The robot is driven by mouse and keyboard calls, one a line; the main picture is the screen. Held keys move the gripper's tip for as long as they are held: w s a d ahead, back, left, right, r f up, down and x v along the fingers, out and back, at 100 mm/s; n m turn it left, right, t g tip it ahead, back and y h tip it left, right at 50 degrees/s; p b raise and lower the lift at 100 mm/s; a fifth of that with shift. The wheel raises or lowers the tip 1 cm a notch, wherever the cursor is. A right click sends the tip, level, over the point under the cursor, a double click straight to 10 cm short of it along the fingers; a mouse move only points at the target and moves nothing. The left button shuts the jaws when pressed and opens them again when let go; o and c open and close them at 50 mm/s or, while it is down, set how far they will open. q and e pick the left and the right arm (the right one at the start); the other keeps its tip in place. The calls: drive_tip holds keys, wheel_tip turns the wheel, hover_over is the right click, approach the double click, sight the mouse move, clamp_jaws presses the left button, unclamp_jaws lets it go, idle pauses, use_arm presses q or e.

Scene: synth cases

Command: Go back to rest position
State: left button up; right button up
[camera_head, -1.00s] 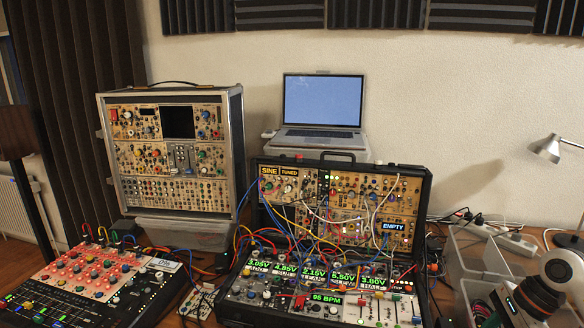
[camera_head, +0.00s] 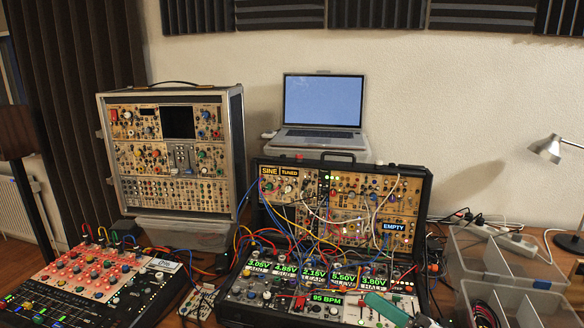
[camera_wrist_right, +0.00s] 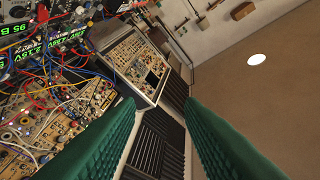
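My right gripper (camera_head: 387,308) shows at the bottom of the head view as a green finger pad, in front of the lower panel of the open black synth case (camera_head: 427,215). In the right wrist view its two green ribbed fingers (camera_wrist_right: 158,106) stand well apart with nothing between them. Whether it touches the case cannot be told. My left gripper is not in view.
Patch cables loop over the synth case. A tall rack case (camera_head: 240,150) and a laptop (camera_head: 322,103) stand behind it. A red-panelled mixer (camera_head: 88,270) is at left. Clear plastic bins (camera_head: 500,262), a power strip and a lamp (camera_head: 547,149) are at right.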

drive_tip(key=s+d+f+m+t+h, duration=0.1)
drive_tip(key=s+d+f+m+h, duration=0.2)
drive_tip(key=m+h, duration=0.5)
drive_tip(key=s+d+f+m+h, duration=0.1)
drive_tip(key=d+f+m+h, duration=0.4)
drive_tip(key=m, duration=0.6)
drive_tip(key=s+d+f+m+t+h, duration=0.15)
drive_tip(key=f+m+h, duration=0.3)
drive_tip(key=m, duration=0.55)
drive_tip(key=s+a+f+m+g+y, duration=0.15)
drive_tip(key=s+f+m+g, duration=0.35)
drive_tip(key=s, duration=0.5)
drive_tip(key=s+a+f+m+g+y, duration=0.1)
drive_tip(key=s+a+f+m+g, duration=0.15)
drive_tip(key=s+f+g, duration=0.6)
wheel_tip(320, 180, down, 23)
drive_tip(key=s, duration=0.1)
drive_tip(key=s+d+f+n, duration=0.1)
drive_tip(key=s+d+f, duration=0.1)
drive_tip(key=s+f, duration=1.5)
drive_tip(key=shift+s+d+f+g+h, duration=0.15)
drive_tip(key=shift+d+f+g+h, duration=0.05)
drive_tip(key=shift+f+g+h, duration=0.25)
